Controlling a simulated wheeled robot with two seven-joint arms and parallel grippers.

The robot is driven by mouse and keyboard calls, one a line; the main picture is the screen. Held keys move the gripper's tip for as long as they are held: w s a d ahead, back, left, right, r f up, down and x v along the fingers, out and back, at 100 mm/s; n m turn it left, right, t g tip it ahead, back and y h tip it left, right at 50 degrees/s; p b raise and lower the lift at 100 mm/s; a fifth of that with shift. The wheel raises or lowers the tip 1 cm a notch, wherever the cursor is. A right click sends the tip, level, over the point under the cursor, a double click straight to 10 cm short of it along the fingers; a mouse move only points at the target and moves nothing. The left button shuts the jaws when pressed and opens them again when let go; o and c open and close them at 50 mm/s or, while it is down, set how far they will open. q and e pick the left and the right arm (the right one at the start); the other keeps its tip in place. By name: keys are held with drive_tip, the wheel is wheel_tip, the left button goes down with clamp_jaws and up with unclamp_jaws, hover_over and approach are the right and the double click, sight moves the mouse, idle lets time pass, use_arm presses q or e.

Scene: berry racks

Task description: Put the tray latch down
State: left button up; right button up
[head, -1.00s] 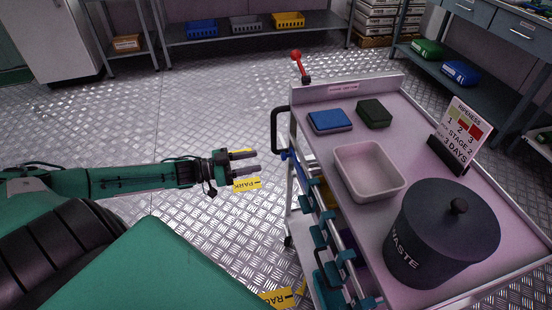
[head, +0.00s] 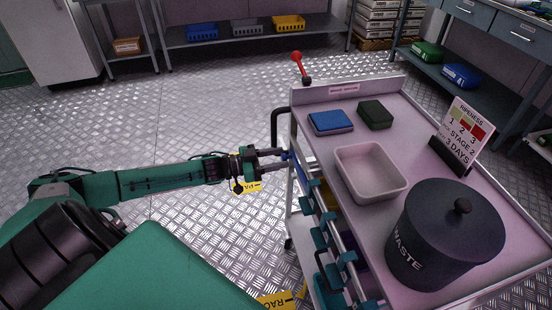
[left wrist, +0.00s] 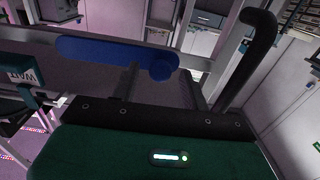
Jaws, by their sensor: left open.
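The tray latch appears to be the blue bar with a round end (left wrist: 115,50) in the left wrist view. It lies nearly level across a grey rail of the cart. In the head view a small blue part shows at the cart's near left side, partly behind my fingers. My left gripper (head: 284,158) is open, with its fingertips at that side of the cart. In the left wrist view its two dark fingers (left wrist: 162,82) point toward the latch's round end. I cannot tell whether they touch it. My right gripper is not in view.
The cart's pink top (head: 400,120) carries a blue box (head: 330,121), a dark green box (head: 375,114), an empty pale bin (head: 370,172), a waste bin (head: 445,235) and a ripeness sign (head: 463,130). A black handle (head: 275,125) and red-knobbed lever (head: 297,58) stick out. Teal clips line the side.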

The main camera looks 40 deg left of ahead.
use_arm(q)
drive_tip(key=shift+c, duration=0.5)
clamp_jaws()
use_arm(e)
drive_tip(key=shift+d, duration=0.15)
use_arm(q)
drive_tip(key=shift+f, duration=0.1)
drive_tip(key=s+d+f+n+p, duration=0.2)
drive_tip(key=s+d+f+n, duration=0.2)
drive_tip(key=n, duration=0.5)
drive_tip(key=s+d+f+n+p, duration=0.2)
drive_tip(key=s+d+f+n, duration=0.2)
drive_tip(key=f+n, duration=0.4)
drive_tip(key=shift+d+f+n, duration=0.25)
drive_tip(key=shift+d+n, duration=0.25)
drive_tip(key=shift+d, duration=0.2)
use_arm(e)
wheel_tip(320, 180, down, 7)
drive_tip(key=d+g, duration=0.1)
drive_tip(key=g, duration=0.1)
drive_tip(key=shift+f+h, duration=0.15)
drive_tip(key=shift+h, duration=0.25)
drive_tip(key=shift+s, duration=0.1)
